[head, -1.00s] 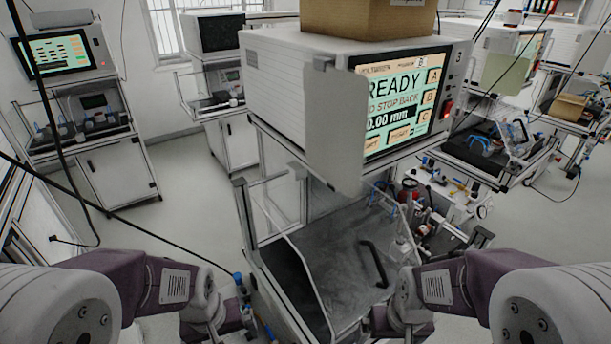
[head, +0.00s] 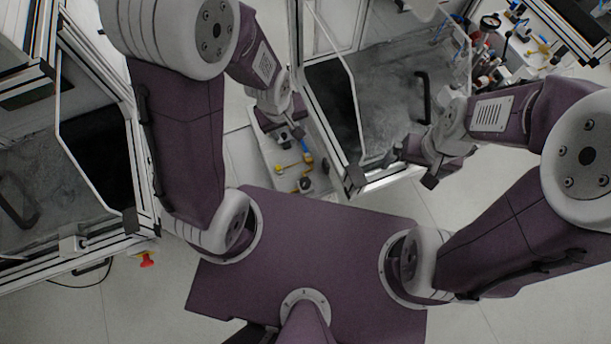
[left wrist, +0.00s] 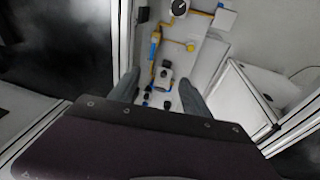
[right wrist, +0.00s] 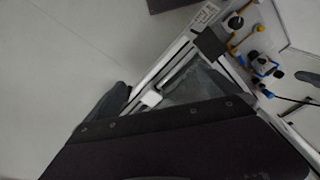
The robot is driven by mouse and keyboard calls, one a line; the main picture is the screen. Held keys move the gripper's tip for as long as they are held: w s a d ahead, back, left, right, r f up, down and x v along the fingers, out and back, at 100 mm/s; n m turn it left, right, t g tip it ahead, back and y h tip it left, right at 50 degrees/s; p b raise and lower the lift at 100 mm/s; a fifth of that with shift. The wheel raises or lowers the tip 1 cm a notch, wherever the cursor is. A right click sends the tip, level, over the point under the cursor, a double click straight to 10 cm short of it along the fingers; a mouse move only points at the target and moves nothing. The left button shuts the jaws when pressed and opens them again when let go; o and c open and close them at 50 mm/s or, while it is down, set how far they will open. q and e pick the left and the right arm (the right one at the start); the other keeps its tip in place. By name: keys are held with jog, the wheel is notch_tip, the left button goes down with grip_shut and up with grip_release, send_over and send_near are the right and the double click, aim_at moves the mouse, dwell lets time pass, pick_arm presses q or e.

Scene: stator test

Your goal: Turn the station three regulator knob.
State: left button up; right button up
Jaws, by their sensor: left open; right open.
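A pale panel with yellow and blue fittings (head: 272,160) lies low between the benches in the head view, with a small dark regulator knob (head: 305,184) on it. In the left wrist view the same kind of panel shows a regulator with a dark top (left wrist: 166,64) between the finger lines. I cannot read which station it belongs to. My left gripper (head: 291,132) is open above the panel's far part, apart from the knob as far as I can tell. My right gripper (head: 418,165) is open and empty near the right bench's front corner.
The right bench (head: 375,181) has a clear guard and a black handle (head: 421,98). Another guarded bench (head: 135,165) stands at left, with a red knob (head: 147,261) below its edge. The right wrist view shows a fittings panel (right wrist: 262,45). Pale floor is clear at lower right.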

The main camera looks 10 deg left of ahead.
pick_arm(q)
jog(key=m+g, duration=0.1)
jog(key=g, duration=0.1)
send_over(305, 182)
jog(key=w+a, duration=0.1)
jog(key=w, duration=0.3)
notch_tip(305, 182, down, 8)
jog(key=shift+m+g, duration=0.4)
jog(key=shift+m, duration=0.2)
jog(key=s+f, duration=0.1)
jog(key=s, duration=0.1)
jog(key=s+d+f+b, duration=0.1)
jog(key=f, duration=0.1)
jog(key=shift+s, duration=0.4)
jog(key=shift+s+d, duration=0.1)
jog(key=shift+f, duration=0.15)
notch_tip(305, 182, down, 8)
jog(key=shift+r+b, duration=0.25)
jog(key=shift+b, duration=0.05)
jog(key=shift+f, duration=0.55)
grip_shut()
